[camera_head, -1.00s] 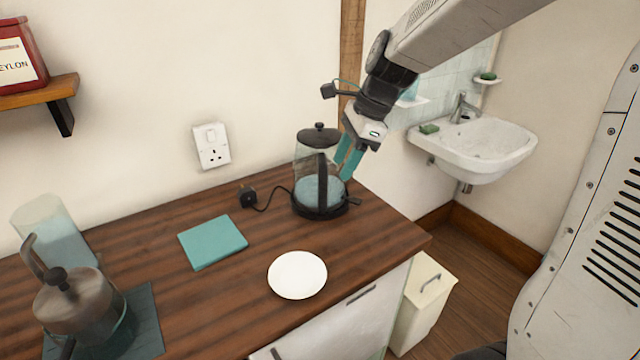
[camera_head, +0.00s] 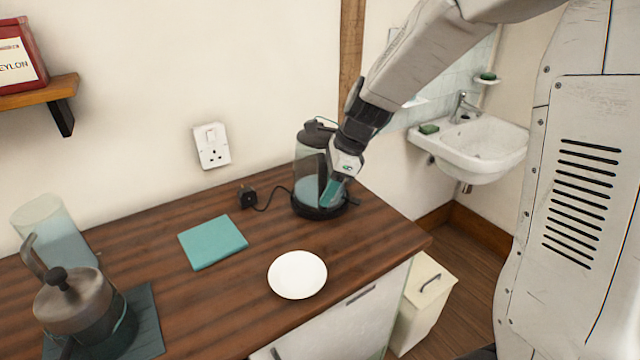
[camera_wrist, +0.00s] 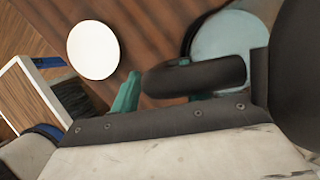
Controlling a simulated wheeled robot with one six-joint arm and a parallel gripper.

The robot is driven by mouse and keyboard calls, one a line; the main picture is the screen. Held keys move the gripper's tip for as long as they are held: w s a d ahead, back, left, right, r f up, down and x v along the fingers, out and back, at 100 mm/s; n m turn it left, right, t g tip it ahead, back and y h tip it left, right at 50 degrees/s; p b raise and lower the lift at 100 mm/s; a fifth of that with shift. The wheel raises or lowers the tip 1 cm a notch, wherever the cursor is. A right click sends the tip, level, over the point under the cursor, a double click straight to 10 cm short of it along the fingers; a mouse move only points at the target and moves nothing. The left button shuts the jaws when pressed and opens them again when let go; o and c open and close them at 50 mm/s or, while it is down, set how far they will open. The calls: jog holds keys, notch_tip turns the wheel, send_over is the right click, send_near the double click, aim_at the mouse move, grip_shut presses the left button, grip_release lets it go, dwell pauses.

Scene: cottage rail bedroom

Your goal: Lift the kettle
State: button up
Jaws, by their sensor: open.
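The glass kettle (camera_head: 307,172) with a black lid, a dark handle and bluish contents stands upright on its black base at the back right of the counter. My gripper (camera_head: 331,192) is open and tilted down at the kettle's right side, by the handle, overlapping it in the head view. In the wrist view the dark kettle handle (camera_wrist: 195,77) crosses close in front of the gripper, with a teal fingertip to its left. The other finger is mostly hidden, so I cannot tell whether the handle lies between the fingers or whether they touch it.
A white plate (camera_head: 297,275) and a teal cloth (camera_head: 212,242) lie on the wooden counter (camera_head: 200,310). A metal pot (camera_head: 75,300) and a glass vessel (camera_head: 52,235) stand left. A cord runs from the kettle base to a plug (camera_head: 248,197). A sink (camera_head: 475,145) is at right.

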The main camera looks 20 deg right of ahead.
grip_shut()
jog(key=shift+r, duration=0.15)
dwell(1.1)
